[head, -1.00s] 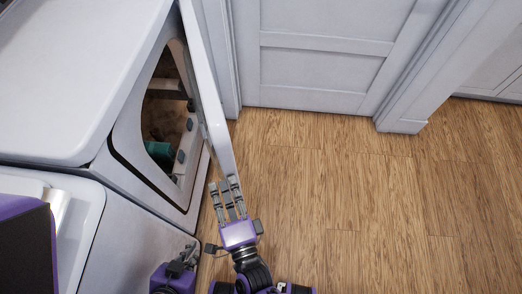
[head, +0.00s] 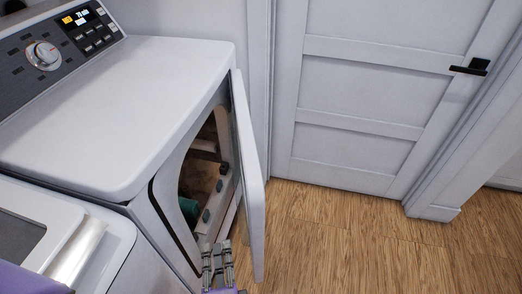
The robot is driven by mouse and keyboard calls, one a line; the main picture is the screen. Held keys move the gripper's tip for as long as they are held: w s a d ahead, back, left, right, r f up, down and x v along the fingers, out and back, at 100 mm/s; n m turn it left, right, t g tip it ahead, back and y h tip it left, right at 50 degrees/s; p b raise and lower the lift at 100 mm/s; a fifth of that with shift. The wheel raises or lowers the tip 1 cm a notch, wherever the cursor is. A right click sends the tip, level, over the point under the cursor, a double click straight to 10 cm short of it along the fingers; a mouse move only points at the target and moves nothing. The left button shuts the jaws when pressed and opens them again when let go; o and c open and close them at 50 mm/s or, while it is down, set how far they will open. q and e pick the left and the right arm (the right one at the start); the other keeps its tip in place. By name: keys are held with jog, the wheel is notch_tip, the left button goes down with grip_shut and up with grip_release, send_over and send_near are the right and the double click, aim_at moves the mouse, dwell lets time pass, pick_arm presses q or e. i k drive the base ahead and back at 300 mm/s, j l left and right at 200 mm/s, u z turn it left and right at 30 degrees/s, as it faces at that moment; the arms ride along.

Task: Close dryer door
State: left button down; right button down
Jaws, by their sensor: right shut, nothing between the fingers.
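The dryer (head: 130,105) is white and stands at the left, with its front opening showing a dark drum and a teal item (head: 188,209) inside. Its door (head: 251,170) is open, swung out to the right of the opening and seen nearly edge-on. My right gripper (head: 217,250) is at the bottom of the view, fingers shut and pointing up, with nothing between them. It is in front of the lower part of the opening, on the inner side of the door. I cannot tell whether it touches the door. My left gripper is not in view.
The washer (head: 105,250) stands at the lower left beside the dryer. The dryer's control panel (head: 65,45) has a dial and a lit display. A closed white room door (head: 375,90) is behind. The wooden floor (head: 340,240) at the right is clear.

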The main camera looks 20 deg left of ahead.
aim_at(252, 181)
jog(key=k+l, duration=0.2)
jog(key=l+u, duration=0.55)
jog(key=u, duration=0.15)
